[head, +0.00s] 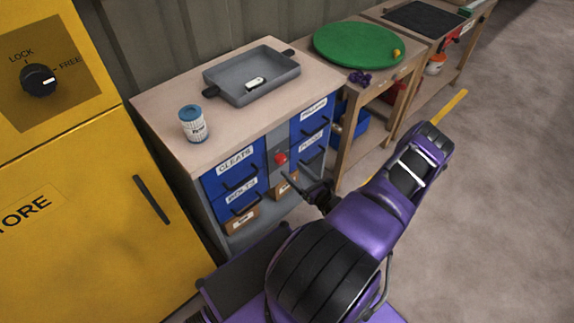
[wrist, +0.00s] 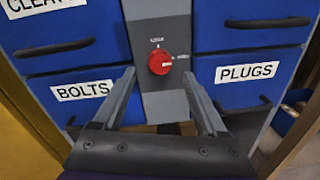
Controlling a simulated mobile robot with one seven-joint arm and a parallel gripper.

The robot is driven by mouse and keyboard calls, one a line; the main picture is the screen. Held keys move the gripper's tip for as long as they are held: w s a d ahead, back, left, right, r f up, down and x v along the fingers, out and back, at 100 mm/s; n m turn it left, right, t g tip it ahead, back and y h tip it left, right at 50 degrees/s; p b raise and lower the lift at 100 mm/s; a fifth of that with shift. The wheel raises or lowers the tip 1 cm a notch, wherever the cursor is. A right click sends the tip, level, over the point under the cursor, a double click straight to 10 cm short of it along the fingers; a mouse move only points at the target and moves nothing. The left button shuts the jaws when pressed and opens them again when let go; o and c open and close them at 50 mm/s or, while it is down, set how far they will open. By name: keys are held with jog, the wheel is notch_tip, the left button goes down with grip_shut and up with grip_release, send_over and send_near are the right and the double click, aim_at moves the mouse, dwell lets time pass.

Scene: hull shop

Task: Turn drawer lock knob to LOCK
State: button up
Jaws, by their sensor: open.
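The red round knob (wrist: 159,63) sits on a grey panel between the blue drawers. In the wrist view a small white mark on it points right, towards a small label I cannot read; another small label is above it. The red knob (head: 281,158) also shows in the head view. My gripper (wrist: 159,75) is open and empty, its two fingers on either side below the knob, apart from it. In the head view my gripper (head: 304,186) is in front of the drawer unit.
Blue drawers labelled BOLTS (wrist: 83,90) and PLUGS (wrist: 246,72) flank the panel, with dark protruding handles. A yellow cabinet (head: 150,265) stands left, with a black LOCK/FREE knob (head: 39,80). A grey tray (head: 225,93) and a can (head: 194,126) are on the bench. Floor at right is clear.

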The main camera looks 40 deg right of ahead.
aim_at(283, 161)
jog(key=shift+w, duration=2.2)
jog(key=shift+c, duration=0.3)
grip_shut()
